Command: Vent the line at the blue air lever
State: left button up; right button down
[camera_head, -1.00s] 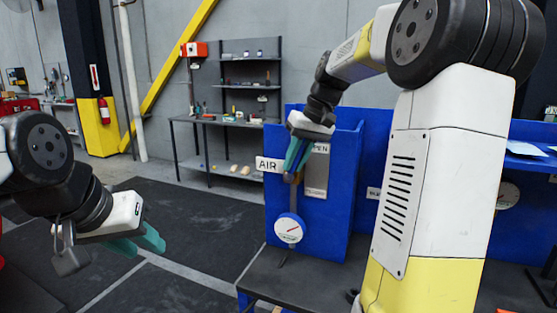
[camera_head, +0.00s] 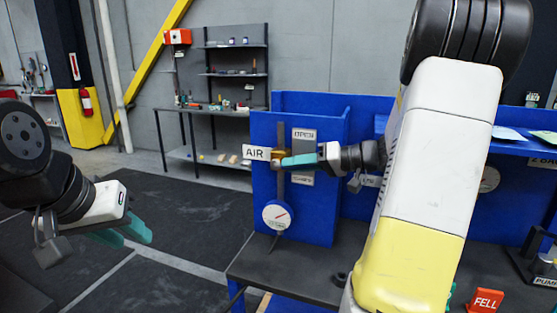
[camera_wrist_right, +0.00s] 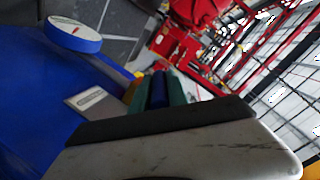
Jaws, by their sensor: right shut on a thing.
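The blue air lever (camera_wrist_right: 158,90) shows in the right wrist view between the two teal fingers of my right gripper (camera_wrist_right: 160,92), which is shut on it. In the head view my right gripper (camera_head: 298,160) lies level, reaching in from the right to the brass-coloured valve (camera_head: 279,155) beside the AIR sign (camera_head: 257,153). The fingers hide the lever there. A round gauge (camera_head: 277,215) sits below on the same pipe. My left gripper (camera_head: 122,235) is open and empty at the left, away from the panel.
The blue panel (camera_head: 325,210) stands behind the valve, with an OPEN plate (camera_head: 303,135) close to the right gripper. The dark bench top (camera_head: 290,268) lies below. Open floor lies left of the bench.

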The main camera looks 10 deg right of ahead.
jog(key=shift+s+d+f+t+y, duration=0.1)
jog(key=shift+f+t+y, duration=0.7)
jog(key=shift+f+y, duration=0.3)
jog(key=c, duration=1.3)
grip_release()
jog(key=shift+r, duration=0.15)
jog(key=shift+d, duration=0.1)
jog(key=v, duration=0.7)
jog(key=shift+s+d, duration=0.2)
jog(key=shift+d, duration=0.1)
